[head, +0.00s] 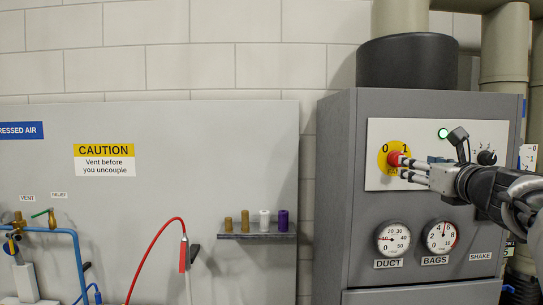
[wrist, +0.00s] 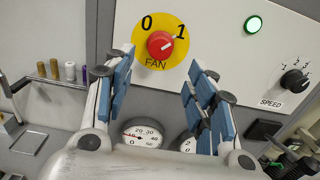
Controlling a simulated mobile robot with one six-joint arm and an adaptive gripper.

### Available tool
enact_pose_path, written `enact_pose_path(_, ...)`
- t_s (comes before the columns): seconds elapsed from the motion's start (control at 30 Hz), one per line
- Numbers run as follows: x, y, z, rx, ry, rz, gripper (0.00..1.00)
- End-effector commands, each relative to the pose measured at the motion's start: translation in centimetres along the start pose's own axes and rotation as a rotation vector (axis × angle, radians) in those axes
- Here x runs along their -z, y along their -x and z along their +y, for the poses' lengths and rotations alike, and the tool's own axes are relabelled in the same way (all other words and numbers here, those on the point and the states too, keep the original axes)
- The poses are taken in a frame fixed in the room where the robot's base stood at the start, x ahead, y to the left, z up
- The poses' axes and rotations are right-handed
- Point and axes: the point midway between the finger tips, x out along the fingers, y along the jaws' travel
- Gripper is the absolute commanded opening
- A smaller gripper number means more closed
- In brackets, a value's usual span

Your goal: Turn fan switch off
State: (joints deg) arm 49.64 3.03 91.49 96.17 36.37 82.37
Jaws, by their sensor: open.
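The fan switch is a red round knob (wrist: 161,45) on a yellow disc marked 0, 1 and FAN. It also shows in the head view (head: 394,159), on the white panel of the grey cabinet. The white mark on the knob points up and right, toward the 1. A round green lamp (wrist: 254,25) to its right is lit. My gripper (wrist: 161,58) is open and empty, its blue-padded fingers spread to the left and right of the knob. In the head view my gripper (head: 401,169) is close in front of the knob; whether it touches cannot be told.
A speed dial (wrist: 295,81) is on the panel at the right. Duct (head: 393,239) and bags (head: 440,237) gauges sit below. A small shelf (head: 256,236) with spools and a red hose (head: 154,248) are to the left on the wall board.

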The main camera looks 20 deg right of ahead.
Motion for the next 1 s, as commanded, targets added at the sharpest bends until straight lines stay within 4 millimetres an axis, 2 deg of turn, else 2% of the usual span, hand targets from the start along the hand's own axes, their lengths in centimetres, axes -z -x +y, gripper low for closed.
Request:
enact_pose_path(0.03, -0.1, -1.3, 0.0, -0.002, -0.001, 0.002, 0.51)
enact_pose_path(0.2, -0.1, -4.7, 0.1, -0.003, -0.001, 0.002, 0.51)
enact_pose_path(0.4, -0.1, -7.3, 0.0, -0.002, 0.000, 0.001, 0.51)
enact_pose_path(0.57, 0.0, -8.1, 0.0, 0.001, 0.000, 0.001, 0.51)
enact_pose_path(0.8, 0.0, -8.2, 0.0, 0.000, 0.000, 0.000, 0.51)
enact_pose_path(1.0, 0.0, -8.1, 0.0, 0.000, 0.000, 0.000, 0.39)
